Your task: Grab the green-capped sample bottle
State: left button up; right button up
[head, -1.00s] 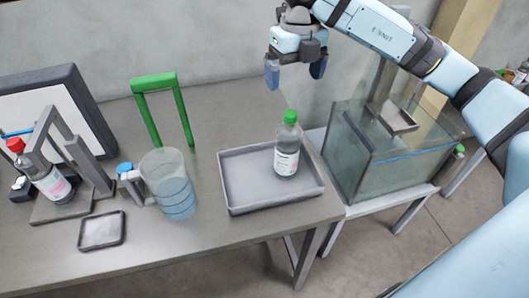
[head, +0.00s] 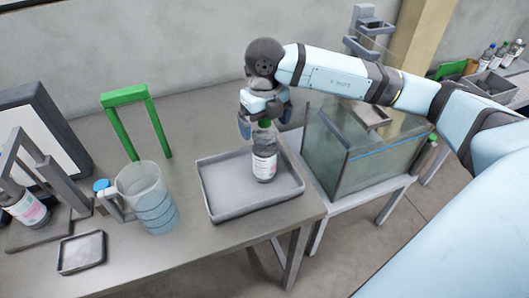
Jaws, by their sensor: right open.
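The green-capped sample bottle (head: 264,164) stands upright in the right half of a shallow grey tray (head: 222,208) on the bench. It is clear with a white label, and its green cap is partly hidden by my right gripper. My right gripper (head: 262,128) is open and points down at the bottle's top, with its fingers around or just in front of the cap. I cannot tell whether they touch it. My left gripper is not in view.
A clear jug (head: 148,203) stands left of the tray, with a green frame (head: 140,122) behind it. A small tray (head: 81,253) and another labelled bottle (head: 27,210) in a grey stand are further left. A glass tank (head: 345,150) stands close on the right.

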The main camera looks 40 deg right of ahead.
jog(key=shift+f, duration=0.95)
jog(key=shift+r, duration=0.1)
jog(key=c, duration=1.7)
jog(key=shift+c, duration=0.2)
